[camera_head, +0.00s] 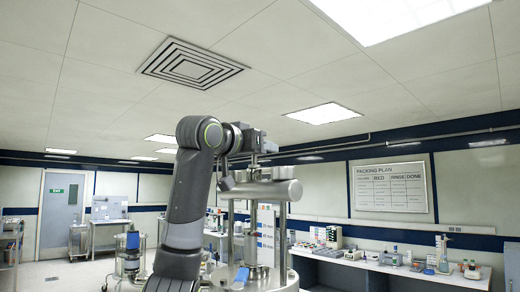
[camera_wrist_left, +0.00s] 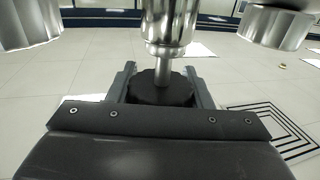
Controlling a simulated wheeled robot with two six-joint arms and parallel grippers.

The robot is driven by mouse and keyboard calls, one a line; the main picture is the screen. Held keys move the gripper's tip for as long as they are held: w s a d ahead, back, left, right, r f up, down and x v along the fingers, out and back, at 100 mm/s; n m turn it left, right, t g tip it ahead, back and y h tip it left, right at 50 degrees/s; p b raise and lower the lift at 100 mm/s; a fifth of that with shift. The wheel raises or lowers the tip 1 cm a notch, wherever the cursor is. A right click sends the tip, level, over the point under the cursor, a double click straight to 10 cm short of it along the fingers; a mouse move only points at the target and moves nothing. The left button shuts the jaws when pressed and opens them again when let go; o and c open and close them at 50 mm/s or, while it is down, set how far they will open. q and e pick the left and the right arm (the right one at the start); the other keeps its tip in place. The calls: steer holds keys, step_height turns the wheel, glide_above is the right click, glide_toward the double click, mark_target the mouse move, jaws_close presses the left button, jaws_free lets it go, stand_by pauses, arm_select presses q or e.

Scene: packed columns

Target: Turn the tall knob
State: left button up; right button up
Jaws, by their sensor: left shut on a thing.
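A dark, lobed knob (camera_wrist_left: 160,88) sits on a shiny metal stem (camera_wrist_left: 168,25) in the left wrist view. My left gripper (camera_wrist_left: 161,72) has one finger on each side of the knob and is shut on it. In the head view my left arm rises from the bottom, and the gripper (camera_head: 258,146) is above a thick metal crosshead (camera_head: 262,190) on upright rods. The knob is too small and covered to make out clearly there. My right gripper is in neither view.
Metal cylinder ends (camera_wrist_left: 275,25) stand on both sides of the stem in the wrist view. A white bench (camera_head: 385,272) with bottles and instruments runs along the right wall. A wheeled stand (camera_head: 130,262) and a door (camera_head: 62,212) are at the left. Open floor lies at the left.

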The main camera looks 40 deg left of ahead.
arm_select(q)
steer(key=shift+y, duration=0.3)
steer(key=o, duration=1)
steer(key=shift+s, duration=0.1)
steer(key=shift+s+f+b, duration=0.1)
steer(key=shift+s+b, duration=0.2)
steer(key=shift+b, duration=0.05)
steer(key=s+d+b, duration=0.1)
steer(key=s, duration=0.4)
steer(key=s+d+b, duration=0.1)
steer(key=s+b, duration=0.1)
steer(key=s, duration=0.4)
steer(key=s+d+b, duration=0.1)
steer(key=s, duration=0.4)
steer(key=shift+s, duration=0.2)
steer(key=shift+w, duration=0.1)
